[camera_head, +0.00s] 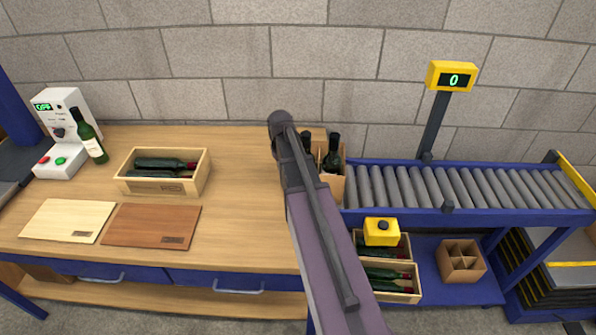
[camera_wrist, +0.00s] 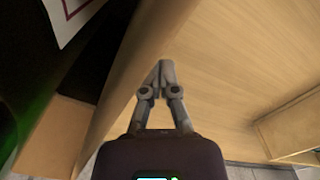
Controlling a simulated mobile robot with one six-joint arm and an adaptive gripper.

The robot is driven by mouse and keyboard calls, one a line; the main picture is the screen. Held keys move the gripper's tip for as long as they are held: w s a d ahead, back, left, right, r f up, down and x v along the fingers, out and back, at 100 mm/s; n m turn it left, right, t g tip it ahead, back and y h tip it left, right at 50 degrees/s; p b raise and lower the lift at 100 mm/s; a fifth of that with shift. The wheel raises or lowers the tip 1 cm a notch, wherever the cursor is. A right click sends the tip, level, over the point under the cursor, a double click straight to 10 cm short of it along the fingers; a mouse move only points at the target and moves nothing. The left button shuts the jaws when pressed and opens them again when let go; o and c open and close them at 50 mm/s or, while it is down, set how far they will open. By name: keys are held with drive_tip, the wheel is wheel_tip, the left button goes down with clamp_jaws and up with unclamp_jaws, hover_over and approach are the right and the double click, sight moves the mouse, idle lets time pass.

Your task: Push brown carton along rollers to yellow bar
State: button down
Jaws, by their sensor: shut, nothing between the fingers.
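The brown carton (camera_head: 336,188) stands at the left end of the rollers (camera_head: 440,188), with dark bottles (camera_head: 332,155) upright in it. My arm hides its left part in the head view. The yellow bar (camera_head: 576,179) crosses the far right end of the rollers, well apart from the carton. My gripper (camera_wrist: 165,66) is shut and empty in the wrist view, its fingertips close beside a light brown wall edge. A dark green bottle with a white label (camera_wrist: 70,18) is close at the left there. In the head view my gripper is hidden behind my arm.
The rollers between carton and bar are clear. A yellow display (camera_head: 452,76) stands on a post behind them. On the bench (camera_head: 240,215) are a wooden bottle box (camera_head: 127,184), two boards, a green bottle (camera_head: 90,140) and a white machine (camera_head: 65,110). Boxes sit below the rollers.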

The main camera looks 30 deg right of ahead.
drive_tip(key=shift+s+d, duration=0.55)
drive_tip(key=shift+d, duration=0.25)
drive_tip(key=shift+s+d, duration=0.55)
drive_tip(key=shift+d, duration=0.25)
drive_tip(key=shift+w+a, duration=0.15)
drive_tip(key=shift+a, duration=0.05)
drive_tip(key=shift+w+a, duration=0.2)
drive_tip(key=shift+a, duration=0.1)
drive_tip(key=shift+s+a, duration=0.6)
drive_tip(key=shift+s, duration=0.3)
drive_tip(key=shift+s+a, duration=0.6)
drive_tip(key=shift+s, duration=0.3)
drive_tip(key=shift+s+d, duration=0.1)
drive_tip(key=shift+s+d, duration=0.25)
drive_tip(key=shift+d, duration=0.1)
drive_tip(key=shift+s+d, duration=0.1)
drive_tip(key=shift+d, duration=0.05)
idle(0.3)
